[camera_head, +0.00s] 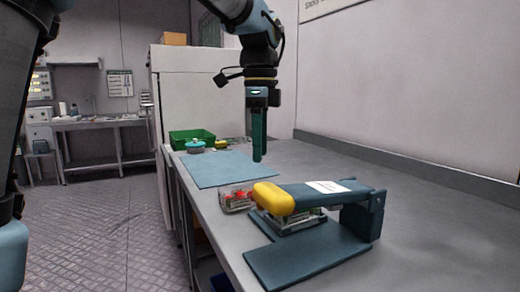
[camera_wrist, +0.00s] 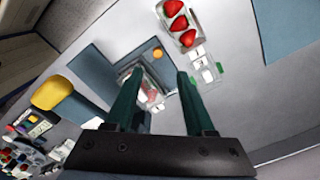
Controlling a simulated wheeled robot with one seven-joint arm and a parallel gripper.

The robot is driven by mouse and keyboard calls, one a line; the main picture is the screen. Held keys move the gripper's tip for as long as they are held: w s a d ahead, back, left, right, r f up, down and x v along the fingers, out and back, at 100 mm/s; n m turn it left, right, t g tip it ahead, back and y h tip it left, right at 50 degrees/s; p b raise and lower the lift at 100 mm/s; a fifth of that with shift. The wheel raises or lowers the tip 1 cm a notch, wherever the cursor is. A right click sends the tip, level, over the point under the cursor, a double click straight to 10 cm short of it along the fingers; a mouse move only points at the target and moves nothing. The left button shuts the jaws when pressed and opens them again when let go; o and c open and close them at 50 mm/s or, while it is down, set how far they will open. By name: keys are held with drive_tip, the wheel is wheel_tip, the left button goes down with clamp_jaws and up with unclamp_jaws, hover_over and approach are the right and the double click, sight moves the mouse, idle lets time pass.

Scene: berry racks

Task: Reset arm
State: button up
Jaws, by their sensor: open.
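My gripper (camera_head: 258,158) hangs fingers-down above the table (camera_head: 405,185), clear of everything. In the wrist view its two green fingers (camera_wrist: 155,72) stand apart with nothing held between them. A blue press-like device with a yellow-ended lever (camera_head: 272,197) stands on the near table; the yellow end also shows in the wrist view (camera_wrist: 52,92). A clear punnet with red strawberries (camera_head: 236,199) sits beside the device; in the wrist view it (camera_wrist: 178,24) lies beyond the fingertips. A clear container under the lever is partly hidden.
A blue mat (camera_head: 225,169) lies behind the punnet. A green crate (camera_head: 192,136) and a round turquoise item (camera_head: 195,146) stand at the table's far end. A wall bounds the right side. The table right of my gripper is clear.

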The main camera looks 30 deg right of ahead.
drive_tip(key=w+a+f+n+p, duration=0.2)
drive_tip(key=w+a+n, duration=0.1)
drive_tip(key=a+n, duration=0.3)
drive_tip(key=w+a+f+n+p, duration=0.2)
drive_tip(key=w+a+n+p, duration=0.1)
drive_tip(key=a, duration=0.4)
drive_tip(key=w+a+f+n+p, duration=0.2)
drive_tip(key=w+a+n, duration=0.1)
drive_tip(key=a+n, duration=0.3)
drive_tip(key=s+a+f+n+p, duration=0.2)
drive_tip(key=a+n, duration=0.3)
drive_tip(key=a, duration=0.3)
drive_tip(key=s+a+f+n+t+p, duration=0.1)
drive_tip(key=s+a+f+n+p, duration=0.1)
drive_tip(key=a+n, duration=0.3)
drive_tip(key=s+a, duration=0.1)
drive_tip(key=a, duration=0.3)
drive_tip(key=shift+s+f+t+p, duration=0.2)
drive_tip(key=shift+f+t+p, duration=0.1)
drive_tip(key=shift+p, duration=0.05)
drive_tip(key=shift+w+a, duration=0.1)
drive_tip(key=shift+a, duration=0.05)
